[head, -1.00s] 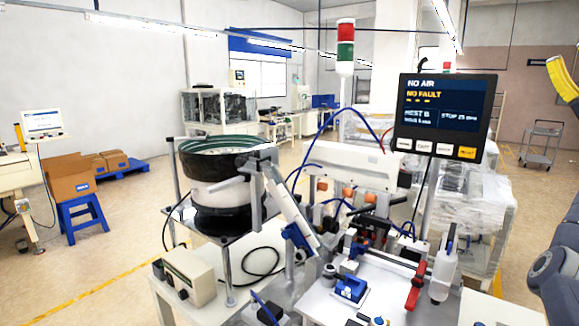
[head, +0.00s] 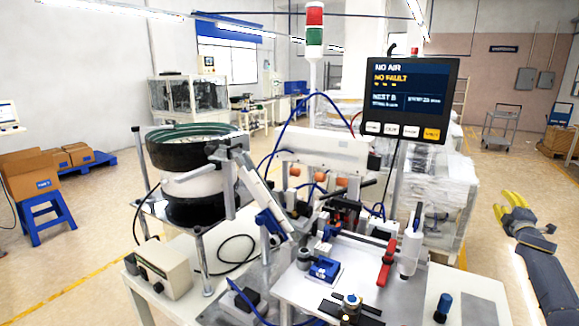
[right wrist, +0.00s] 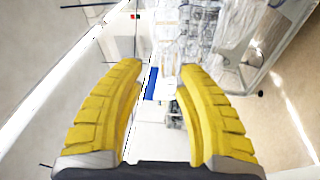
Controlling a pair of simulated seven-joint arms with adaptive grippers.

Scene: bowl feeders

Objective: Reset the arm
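My right gripper (head: 514,202) has yellow fingers and is at the right side of the head view, off to the right of the workbench and clear of it. In the right wrist view its two yellow fingers (right wrist: 160,75) stand wide apart with nothing between them. My right arm (head: 552,285) reaches up from the bottom right corner. My left gripper is not in the head view.
A bowl feeder (head: 195,185) stands at the left of the workbench (head: 470,300). A screen (head: 408,98) reading "NO AIR" and "NO FAULT" rises behind it. A red-and-green signal tower (head: 315,25) stands behind. A wrapped pallet (head: 450,185) is behind the bench. Open floor lies at the right.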

